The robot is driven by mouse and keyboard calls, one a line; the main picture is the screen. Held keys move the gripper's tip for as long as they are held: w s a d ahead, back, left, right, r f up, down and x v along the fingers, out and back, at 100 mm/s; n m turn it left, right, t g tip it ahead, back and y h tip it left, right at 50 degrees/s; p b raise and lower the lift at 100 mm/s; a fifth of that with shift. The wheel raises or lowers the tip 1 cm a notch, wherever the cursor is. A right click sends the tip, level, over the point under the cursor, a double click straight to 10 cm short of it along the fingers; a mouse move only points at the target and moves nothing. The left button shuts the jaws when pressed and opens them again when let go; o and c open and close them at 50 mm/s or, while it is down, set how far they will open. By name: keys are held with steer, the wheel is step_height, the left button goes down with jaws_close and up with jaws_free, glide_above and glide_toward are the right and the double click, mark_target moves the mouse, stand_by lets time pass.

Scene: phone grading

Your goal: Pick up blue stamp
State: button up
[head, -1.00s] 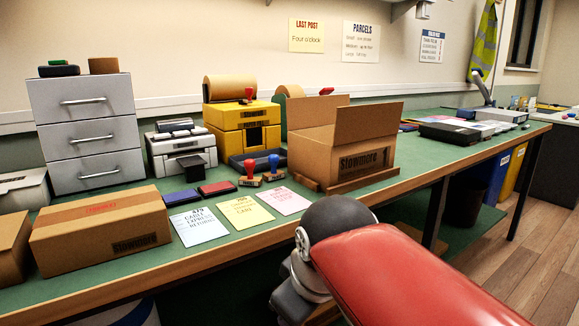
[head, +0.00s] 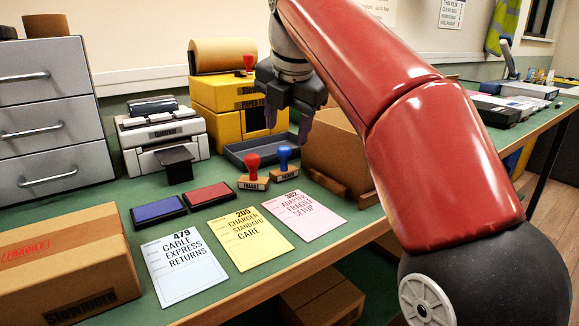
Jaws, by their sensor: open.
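The blue stamp (head: 284,161) stands upright on the green bench, with a blue knob handle and a wooden base. A red stamp (head: 252,172) stands just to its left, close beside it. My gripper (head: 288,135) is open, with its fingers pointing down above and near the blue stamp. It looks empty. From this angle I cannot tell its exact height over the handle or whether a finger lines up with it.
A blue ink pad (head: 158,210) and a red ink pad (head: 209,195) lie left of the stamps. Three cards, the yellow one (head: 250,238) in the middle, lie in front. A dark tray (head: 258,150) is behind; an open cardboard box (head: 335,150) is close on the right.

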mark_target(284, 148)
steer(key=b+x, duration=0.1)
steer(key=x, duration=0.5)
steer(key=shift+w, duration=0.2)
steer(key=shift+r, duration=0.1)
jaws_close()
